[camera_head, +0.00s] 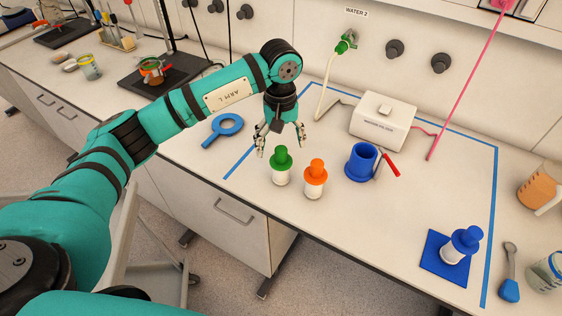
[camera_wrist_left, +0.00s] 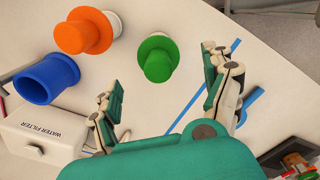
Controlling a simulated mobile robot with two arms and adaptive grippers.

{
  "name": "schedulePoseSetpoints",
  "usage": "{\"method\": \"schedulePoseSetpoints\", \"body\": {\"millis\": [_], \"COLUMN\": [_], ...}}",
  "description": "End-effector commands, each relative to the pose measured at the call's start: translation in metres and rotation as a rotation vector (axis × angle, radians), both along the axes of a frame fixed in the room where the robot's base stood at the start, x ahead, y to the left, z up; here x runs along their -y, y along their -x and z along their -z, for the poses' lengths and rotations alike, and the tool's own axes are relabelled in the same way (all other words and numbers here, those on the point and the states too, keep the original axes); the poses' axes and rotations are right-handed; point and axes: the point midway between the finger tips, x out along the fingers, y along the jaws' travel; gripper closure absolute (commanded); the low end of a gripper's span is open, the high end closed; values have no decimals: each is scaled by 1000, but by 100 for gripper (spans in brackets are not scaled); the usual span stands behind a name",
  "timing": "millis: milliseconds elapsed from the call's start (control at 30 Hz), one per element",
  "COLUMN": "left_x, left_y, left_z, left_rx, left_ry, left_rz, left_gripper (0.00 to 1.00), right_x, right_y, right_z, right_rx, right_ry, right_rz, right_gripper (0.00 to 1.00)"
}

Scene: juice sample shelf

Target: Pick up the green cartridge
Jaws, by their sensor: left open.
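The green cartridge (camera_head: 281,166) stands upright on the white bench, with a green flanged cap and a white body. It also shows in the left wrist view (camera_wrist_left: 157,58), seen from above, ahead of the fingers and roughly between their lines. My left gripper (camera_head: 280,148) is open and empty, pointing down just behind and above the green cartridge, apart from it as far as I can tell. Its two spread fingers show in the left wrist view (camera_wrist_left: 160,92). My right gripper is in neither view.
An orange-capped cartridge (camera_head: 316,178) stands close to the right of the green one. A blue cup (camera_head: 361,162), the water filter box (camera_head: 382,121) and a blue-capped cartridge (camera_head: 461,244) on a blue square (camera_head: 434,258) are further right. A blue ring tool (camera_head: 224,129) lies left.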

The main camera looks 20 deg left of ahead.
Motion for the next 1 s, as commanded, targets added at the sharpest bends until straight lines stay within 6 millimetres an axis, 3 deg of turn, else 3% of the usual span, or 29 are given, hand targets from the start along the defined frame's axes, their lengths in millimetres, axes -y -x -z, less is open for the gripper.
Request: {"method": "schedulePoseSetpoints", "body": {"millis": [100, 367, 500, 633, 900, 1000], "left_x": [0, 1, 2, 2, 2, 2], "left_y": [1, 2, 4, 2, 2, 2], "left_z": [15, 33, 54, 71, 77, 77], "left_rx": [-3, -5, -7, -2, 1, 1], "left_ry": [1, 2, 2, 2, 2, 2], "left_rz": [0, 0, -1, -1, 0, 0], "left_gripper": [17, 17, 17, 17, 17, 28], "right_x": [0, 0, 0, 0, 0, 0], "right_y": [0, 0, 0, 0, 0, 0], "right_z": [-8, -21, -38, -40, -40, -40], "right_rx": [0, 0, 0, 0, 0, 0], "right_ry": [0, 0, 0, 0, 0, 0], "right_rz": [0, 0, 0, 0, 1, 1], "right_gripper": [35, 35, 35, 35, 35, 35]}}
